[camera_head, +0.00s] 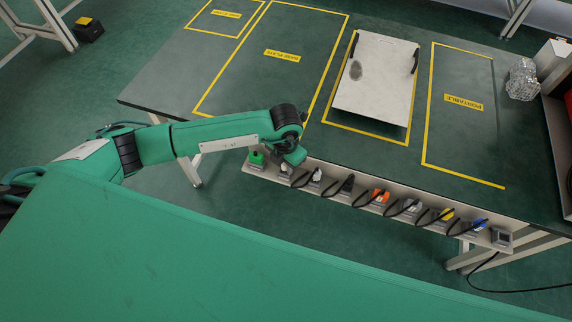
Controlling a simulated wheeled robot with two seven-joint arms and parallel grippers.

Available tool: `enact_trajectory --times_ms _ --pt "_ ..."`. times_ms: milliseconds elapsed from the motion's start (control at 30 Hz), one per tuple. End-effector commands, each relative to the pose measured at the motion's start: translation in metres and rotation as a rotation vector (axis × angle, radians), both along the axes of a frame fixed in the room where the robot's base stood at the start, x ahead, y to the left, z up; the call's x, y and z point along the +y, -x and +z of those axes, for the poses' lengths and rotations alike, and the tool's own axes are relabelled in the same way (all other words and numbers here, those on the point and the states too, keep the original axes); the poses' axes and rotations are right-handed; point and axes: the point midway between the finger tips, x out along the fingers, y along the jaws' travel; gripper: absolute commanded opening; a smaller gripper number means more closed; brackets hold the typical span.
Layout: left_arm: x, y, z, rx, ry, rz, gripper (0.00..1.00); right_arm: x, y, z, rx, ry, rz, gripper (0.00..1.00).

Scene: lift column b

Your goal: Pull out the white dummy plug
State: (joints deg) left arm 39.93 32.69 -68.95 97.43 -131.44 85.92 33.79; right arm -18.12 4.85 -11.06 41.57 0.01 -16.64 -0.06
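A pale strip along the table's front edge carries a row of coloured plugs with black cables. A white plug (316,175) sits in the strip just right of my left gripper. A second whitish plug (411,206) sits farther right, between the orange and yellow ones. I cannot tell which is the dummy plug. My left gripper (294,155) hangs over the left part of the strip, right of the green plug (257,159). Its fingers are small and turned away, so I cannot tell whether they are open or touch anything. My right gripper is not in view.
The strip (265,173) also holds a black plug (347,184), an orange plug (380,196), a yellow plug (446,214) and a blue plug (479,224). A white board (378,85) lies on the dark green table (230,75). A crumpled silver object (522,80) is at right.

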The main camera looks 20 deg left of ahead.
Motion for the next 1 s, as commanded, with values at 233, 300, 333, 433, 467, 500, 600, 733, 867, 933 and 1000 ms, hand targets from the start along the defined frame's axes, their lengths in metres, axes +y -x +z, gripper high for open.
enact_trajectory --times_ms 233,300,333,433,467,500,600,733,867,933,1000 --pt "0.0 0.0 0.001 0.0 0.0 0.0 0.0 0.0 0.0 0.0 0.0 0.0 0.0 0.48" --pt "0.0 0.0 0.001 0.0 0.0 0.0 0.0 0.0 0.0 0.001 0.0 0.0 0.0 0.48" --pt "0.0 0.0 0.002 0.0 0.0 0.0 0.0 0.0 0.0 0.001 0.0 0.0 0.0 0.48" --pt "0.0 0.0 0.003 0.0 0.0 0.0 0.0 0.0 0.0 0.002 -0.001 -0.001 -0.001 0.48" --pt "0.0 0.0 0.004 -0.001 0.0 0.0 0.0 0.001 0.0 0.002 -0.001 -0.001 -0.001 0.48" --pt "0.0 0.0 0.004 -0.001 0.0 0.0 0.0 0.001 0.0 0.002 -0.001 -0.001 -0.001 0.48" --pt "0.0 0.0 0.006 -0.001 0.0 0.0 0.0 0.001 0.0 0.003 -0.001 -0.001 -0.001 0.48" --pt "0.0 0.0 0.008 -0.001 0.0 0.0 0.0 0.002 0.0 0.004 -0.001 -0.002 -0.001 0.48" --pt "0.0 0.0 0.01 -0.001 0.0 0.0 0.0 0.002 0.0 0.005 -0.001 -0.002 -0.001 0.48" --pt "0.0 0.0 0.011 -0.001 0.0 0.0 0.0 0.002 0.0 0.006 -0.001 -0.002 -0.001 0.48" --pt "0.0 0.0 0.012 0.0 0.0 0.0 0.0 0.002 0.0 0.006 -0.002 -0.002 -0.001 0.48"
